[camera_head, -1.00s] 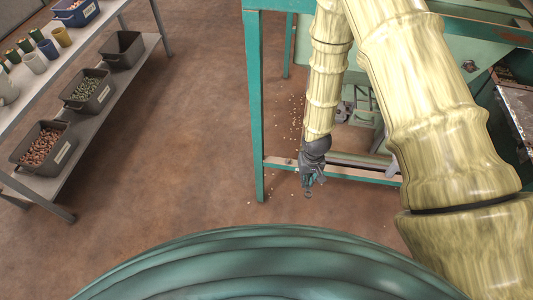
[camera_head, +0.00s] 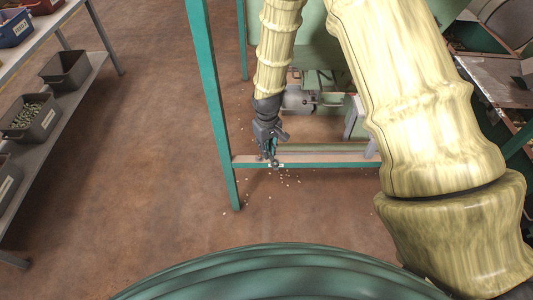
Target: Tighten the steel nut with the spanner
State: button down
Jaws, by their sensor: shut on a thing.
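My gripper (camera_head: 270,152) hangs pointing down at the end of my arm, in front of the lower rail (camera_head: 310,159) of the green frame, just right of its front leg. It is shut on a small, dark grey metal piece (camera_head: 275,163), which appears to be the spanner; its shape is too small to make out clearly. The tip of this piece overlaps the rail in the picture; I cannot tell whether they touch. I cannot make out the steel nut for certain.
The green frame leg (camera_head: 216,110) stands left of my gripper. Grey machinery (camera_head: 300,98) sits behind the rail. Small pale bits lie on the brown floor. A shelf rack with a dark bin (camera_head: 65,69) and a bin of green pieces (camera_head: 30,118) is at left. Floor between is clear.

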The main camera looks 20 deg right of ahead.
jog(key=shift+f+b, duration=2.55)
jog(key=shift+f, duration=1.2)
jog(key=shift+f+p, duration=0.5)
jog(key=shift+p, duration=0.25)
jog(key=shift+f, duration=0.6)
dwell(0.4)
jog(key=shift+r+p, duration=0.1)
jog(key=shift+p, duration=0.3)
